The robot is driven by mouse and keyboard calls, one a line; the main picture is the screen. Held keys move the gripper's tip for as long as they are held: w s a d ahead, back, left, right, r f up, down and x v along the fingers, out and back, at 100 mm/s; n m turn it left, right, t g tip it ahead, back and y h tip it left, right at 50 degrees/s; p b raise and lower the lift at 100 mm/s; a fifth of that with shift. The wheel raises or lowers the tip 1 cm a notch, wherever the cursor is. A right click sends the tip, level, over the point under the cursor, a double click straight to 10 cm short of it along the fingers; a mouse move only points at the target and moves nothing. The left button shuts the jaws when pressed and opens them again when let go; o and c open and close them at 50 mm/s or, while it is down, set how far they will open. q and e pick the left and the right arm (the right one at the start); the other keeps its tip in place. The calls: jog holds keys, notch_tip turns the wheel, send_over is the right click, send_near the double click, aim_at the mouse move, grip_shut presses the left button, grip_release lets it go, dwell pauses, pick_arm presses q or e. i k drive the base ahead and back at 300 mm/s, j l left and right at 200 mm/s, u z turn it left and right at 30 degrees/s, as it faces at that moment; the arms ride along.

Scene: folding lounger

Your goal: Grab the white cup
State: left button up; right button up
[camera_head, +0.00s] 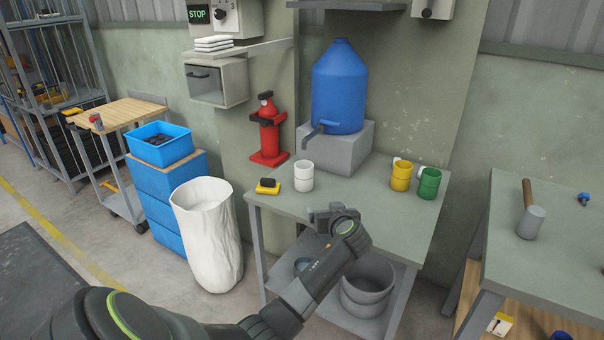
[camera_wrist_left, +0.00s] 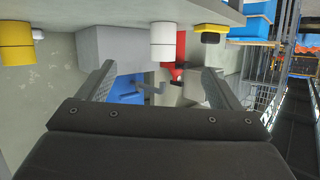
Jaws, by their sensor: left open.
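The white cup (camera_head: 303,177) stands upright on the grey table (camera_head: 345,200), in front of and to the left of the grey block under the blue water jug. My left gripper (camera_head: 328,214) is open and empty near the table's front edge, in front of and slightly right of the cup, apart from it. In the left wrist view the picture is turned over; the white cup (camera_wrist_left: 164,42) shows beyond the two spread fingers of the left gripper (camera_wrist_left: 160,80), near the top middle. My right gripper is in neither view.
A yellow-black sponge-like item (camera_head: 267,187) lies just left of the cup. The blue jug (camera_head: 339,85) with its tap stands behind. A yellow cup (camera_head: 401,176) and a green cup (camera_head: 429,184) stand at the right. A red extinguisher-like object (camera_head: 268,130) is behind left.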

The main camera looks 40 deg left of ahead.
aim_at(304, 176)
jog(key=i+j, duration=0.15)
jog(key=j, duration=0.2)
jog(key=i+j+z, duration=0.1)
jog(key=j, duration=0.3)
jog(key=i+j, duration=0.1)
jog(key=j, duration=0.25)
jog(key=i+j, duration=0.15)
jog(key=j, duration=0.25)
jog(key=z, duration=0.05)
